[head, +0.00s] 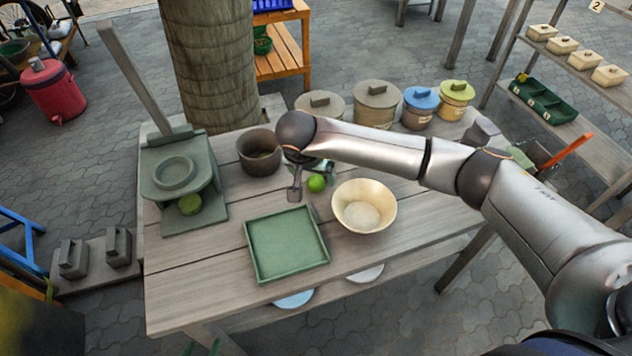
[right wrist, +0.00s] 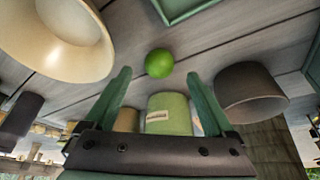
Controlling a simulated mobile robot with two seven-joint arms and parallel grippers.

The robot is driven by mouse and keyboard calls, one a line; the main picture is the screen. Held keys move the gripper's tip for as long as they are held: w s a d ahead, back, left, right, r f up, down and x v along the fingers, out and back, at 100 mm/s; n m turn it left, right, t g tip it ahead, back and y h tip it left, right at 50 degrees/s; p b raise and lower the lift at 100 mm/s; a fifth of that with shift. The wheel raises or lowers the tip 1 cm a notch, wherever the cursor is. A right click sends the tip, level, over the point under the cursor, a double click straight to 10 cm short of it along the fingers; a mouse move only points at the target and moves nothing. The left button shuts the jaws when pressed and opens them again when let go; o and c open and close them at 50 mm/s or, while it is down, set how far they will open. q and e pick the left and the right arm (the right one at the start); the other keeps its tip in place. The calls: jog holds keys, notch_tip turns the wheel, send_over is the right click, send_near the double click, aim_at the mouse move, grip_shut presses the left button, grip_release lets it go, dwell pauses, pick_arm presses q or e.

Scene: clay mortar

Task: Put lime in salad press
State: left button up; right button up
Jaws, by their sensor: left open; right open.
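The lime (head: 316,183) is a small bright green ball on the wooden table, between the cream bowl and the dark pot. My right gripper (head: 308,178) is open just above and beside it. In the right wrist view the lime (right wrist: 159,63) shows between and just beyond the tips of the open green fingers (right wrist: 158,78), with nothing held. The salad press (head: 175,175) is a grey-green stand with a round cup and a long raised lever, at the table's left end. My left gripper is not in view.
A green square tray (head: 287,280) lies in front of the lime. Several lidded canisters line the back edge. The table's front left is bare.

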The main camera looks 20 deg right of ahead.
aim_at(315, 180)
jog(key=x, duration=0.3)
jog(key=shift+f, duration=0.4)
grip_shut()
dwell(0.4)
jog(key=shift+r, duration=0.1)
jog(key=shift+r, duration=0.5)
notch_tip(315, 180, up, 2)
jog(key=shift+r, duration=0.15)
jog(key=s+a+r, duration=0.1)
jog(key=s+r, duration=0.8)
jog(key=s, duration=0.5)
jog(key=shift+r+b, duration=0.3)
